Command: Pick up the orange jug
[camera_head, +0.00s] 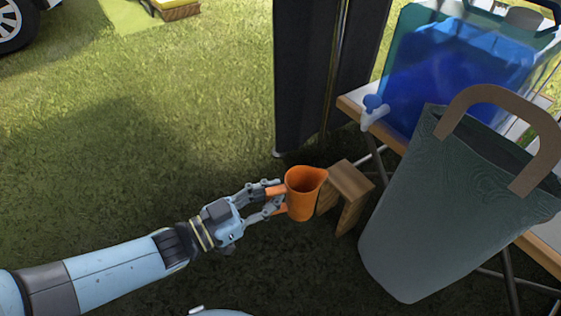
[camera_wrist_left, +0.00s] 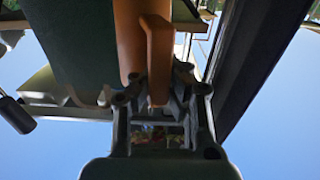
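The orange jug (camera_head: 302,198) is roughly upright, with its open mouth up and its spout to the right. It appears clear of the small wooden stool (camera_head: 352,183), just left of its top. My left gripper (camera_head: 274,199) is at the jug's left side, with its fingers around the handle and apparently shut on it. In the left wrist view the orange handle (camera_wrist_left: 159,55) lies between the fingers (camera_wrist_left: 160,92), with the jug body behind it. The exact finger contact is hard to see. My right gripper is not in view.
A large grey-green bag (camera_head: 430,215) with a tan handle stands close on the right. Behind it, a blue water container (camera_head: 450,85) with a tap rests on a wooden table (camera_head: 352,108). A dark upright panel (camera_head: 315,75) stands behind the jug. Grass at left is open.

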